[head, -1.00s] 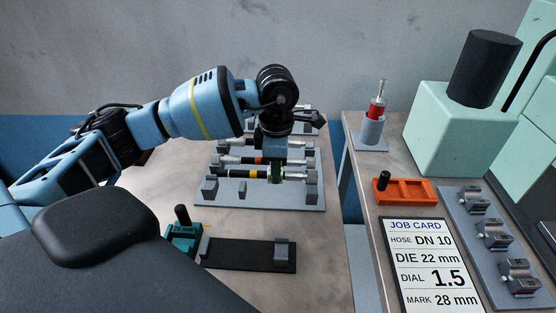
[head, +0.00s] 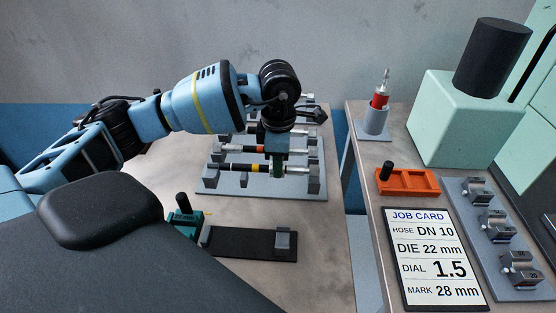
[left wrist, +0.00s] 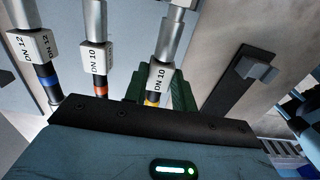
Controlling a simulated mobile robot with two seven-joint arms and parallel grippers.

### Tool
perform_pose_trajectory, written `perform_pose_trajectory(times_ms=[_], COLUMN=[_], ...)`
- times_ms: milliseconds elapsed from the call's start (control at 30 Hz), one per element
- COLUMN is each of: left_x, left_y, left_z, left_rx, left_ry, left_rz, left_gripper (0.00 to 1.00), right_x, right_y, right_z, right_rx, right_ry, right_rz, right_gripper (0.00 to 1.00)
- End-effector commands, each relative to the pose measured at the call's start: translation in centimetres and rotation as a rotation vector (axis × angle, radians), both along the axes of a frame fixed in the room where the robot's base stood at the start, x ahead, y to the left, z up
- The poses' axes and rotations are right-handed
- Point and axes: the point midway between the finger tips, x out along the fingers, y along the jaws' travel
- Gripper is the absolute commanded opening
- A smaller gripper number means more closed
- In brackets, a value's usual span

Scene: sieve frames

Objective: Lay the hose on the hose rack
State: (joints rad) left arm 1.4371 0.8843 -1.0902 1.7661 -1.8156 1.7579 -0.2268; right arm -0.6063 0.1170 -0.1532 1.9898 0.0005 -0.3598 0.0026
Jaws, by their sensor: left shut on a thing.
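The hose with a yellow band (head: 255,168) lies across the front of the grey hose rack (head: 232,189), level with its front posts. I cannot tell whether it touches the supports. My left gripper (head: 278,169) is shut on it, right of the yellow band, pointing down. My right gripper is not in view.
Further hoses lie at the rack's back, partly hidden by my arm. In front stands a black plate (head: 240,243) with a teal clamp (head: 184,226). Right, across a gap, a bench holds a job card (head: 433,258), an orange tray (head: 408,181), a red-topped tool (head: 379,101) and dies (head: 497,228).

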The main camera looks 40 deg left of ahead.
Motion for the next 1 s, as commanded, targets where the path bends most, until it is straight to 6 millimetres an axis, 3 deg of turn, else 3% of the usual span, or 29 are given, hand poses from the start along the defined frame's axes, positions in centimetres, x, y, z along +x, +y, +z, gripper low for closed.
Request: perform_pose_trajectory(times_ms=[1000], left_x=[0.02], left_y=[-0.01], left_z=[-0.91], left_rx=[-0.001], left_ry=[-0.001], left_rz=[0.0], left_gripper=[0.0], right_x=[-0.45], right_y=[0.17], right_z=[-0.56], right_rx=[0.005], right_ry=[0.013], right_rz=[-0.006], right_gripper=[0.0])
